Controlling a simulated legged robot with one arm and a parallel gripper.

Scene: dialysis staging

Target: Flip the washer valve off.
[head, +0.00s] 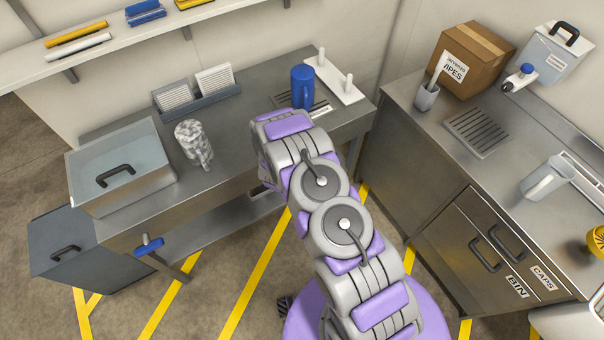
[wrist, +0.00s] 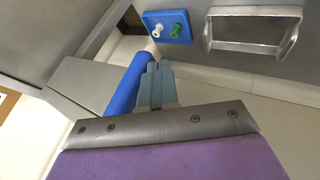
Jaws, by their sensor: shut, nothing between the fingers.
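My gripper (wrist: 155,75) shows in the wrist view with its grey-blue fingers together and nothing between them. A long blue bar-like thing (wrist: 126,88) lies just left of the fingers; I cannot tell whether they touch or what it belongs to. In the head view my arm reaches toward the left bench and its own links hide the gripper. A blue lever-like handle (head: 149,246) sits at the front of the left bench. A blue-topped metal fitting (head: 520,78) stands at the back of the right counter. No label shows which is the washer valve.
The right counter (head: 433,135) has a cardboard box (head: 470,60) and a pitcher (head: 546,178).

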